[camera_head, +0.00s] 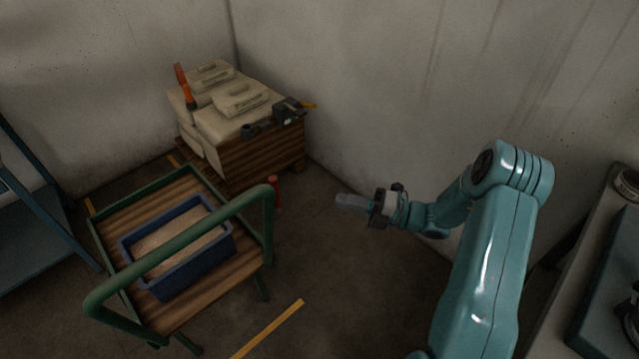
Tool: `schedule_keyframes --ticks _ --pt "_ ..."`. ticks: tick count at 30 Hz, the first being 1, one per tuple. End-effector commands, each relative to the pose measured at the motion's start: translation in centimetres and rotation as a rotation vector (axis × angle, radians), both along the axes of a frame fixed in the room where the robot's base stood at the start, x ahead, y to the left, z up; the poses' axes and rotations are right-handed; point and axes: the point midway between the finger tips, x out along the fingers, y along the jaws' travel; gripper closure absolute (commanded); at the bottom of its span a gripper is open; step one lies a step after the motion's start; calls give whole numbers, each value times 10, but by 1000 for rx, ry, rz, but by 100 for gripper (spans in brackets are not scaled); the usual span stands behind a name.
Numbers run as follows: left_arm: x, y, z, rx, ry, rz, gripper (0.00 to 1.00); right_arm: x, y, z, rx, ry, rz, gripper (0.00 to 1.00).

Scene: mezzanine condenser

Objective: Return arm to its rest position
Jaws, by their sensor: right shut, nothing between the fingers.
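My right arm comes in from the lower right, teal, bent at the elbow and reaching left. Its gripper (354,203) is shut and empty, held in the air over the floor in the middle of the camera_head view. It touches nothing that I can see. My left gripper is not in the view.
A green-framed cart (180,333) with a blue bin (187,276) stands at the lower left. Behind it, a wooden crate (262,158) bears cases and tools. A red cylinder (274,191) stands near the cart. A bench (568,306) is at right. Bare floor lies below the gripper.

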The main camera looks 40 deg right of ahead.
Motion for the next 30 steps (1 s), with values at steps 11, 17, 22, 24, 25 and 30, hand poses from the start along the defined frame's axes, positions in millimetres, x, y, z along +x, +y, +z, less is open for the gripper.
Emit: schedule_keyframes --ticks 11,17,22,24,25,30 --pt "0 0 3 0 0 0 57 19 39 12 12 -28 104 100" --pt "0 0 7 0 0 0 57 4 191 4 32 30 510 100" --pt "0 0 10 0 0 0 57 -84 291 -50 -288 -17 951 100" --pt "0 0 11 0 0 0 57 -132 311 -78 -482 -145 1166 100" --pt "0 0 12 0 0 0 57 -154 315 -91 -573 -231 1269 100" --pt "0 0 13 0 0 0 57 -222 293 -159 -1034 -1004 1737 100"
